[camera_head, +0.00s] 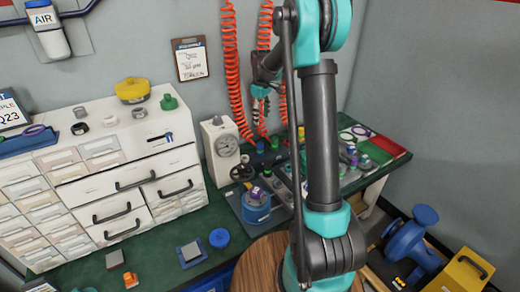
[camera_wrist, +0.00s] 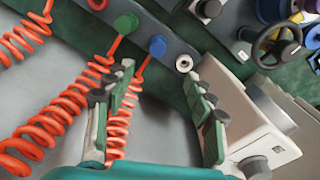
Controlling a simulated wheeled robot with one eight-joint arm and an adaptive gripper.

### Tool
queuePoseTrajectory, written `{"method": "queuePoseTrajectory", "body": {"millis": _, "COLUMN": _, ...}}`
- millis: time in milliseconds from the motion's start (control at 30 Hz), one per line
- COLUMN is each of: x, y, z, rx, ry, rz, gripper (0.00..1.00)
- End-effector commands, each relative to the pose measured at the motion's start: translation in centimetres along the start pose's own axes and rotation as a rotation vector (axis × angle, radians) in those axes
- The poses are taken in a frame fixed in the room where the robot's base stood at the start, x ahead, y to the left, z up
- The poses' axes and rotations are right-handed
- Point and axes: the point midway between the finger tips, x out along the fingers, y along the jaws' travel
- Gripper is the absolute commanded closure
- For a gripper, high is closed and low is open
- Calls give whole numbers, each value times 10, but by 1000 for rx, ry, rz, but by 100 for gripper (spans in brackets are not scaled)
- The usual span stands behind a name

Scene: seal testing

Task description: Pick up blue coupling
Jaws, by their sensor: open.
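The blue coupling (camera_wrist: 157,46) sits on a grey bar in the wrist view, between a green coupling (camera_wrist: 127,24) and a bare metal ring fitting (camera_wrist: 184,63). In the head view the blue coupling (camera_head: 260,146) looks small, below my gripper (camera_head: 262,108). My gripper (camera_wrist: 160,78) is open, with its green-padded fingers apart and nothing between them. In the wrist view the blue coupling lies just beyond the gap between the fingertips, apart from both. An orange coiled hose (camera_wrist: 121,122) runs up to it, partly hidden by the left finger.
Orange coiled hoses (camera_head: 229,60) hang close to my gripper. A white gauge box (camera_head: 221,150) stands left of the coupling, beside the right finger in the wrist view. A blue canister (camera_head: 257,212) and a blue ribbed cap (camera_head: 219,238) are on the green bench.

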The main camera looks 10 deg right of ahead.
Motion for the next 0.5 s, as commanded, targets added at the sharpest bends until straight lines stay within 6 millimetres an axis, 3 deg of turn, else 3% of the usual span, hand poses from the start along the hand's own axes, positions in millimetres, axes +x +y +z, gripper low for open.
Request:
{"method": "queuePoseTrajectory", "body": {"millis": 267, "x": 14, "y": 12, "z": -16, "rx": -53, "ry": -16, "rz": -14, "gripper": 45}}
{"method": "queuePoseTrajectory", "body": {"millis": 500, "x": 58, "y": 11, "z": -15, "rx": -52, "ry": -16, "rz": -14, "gripper": 45}}
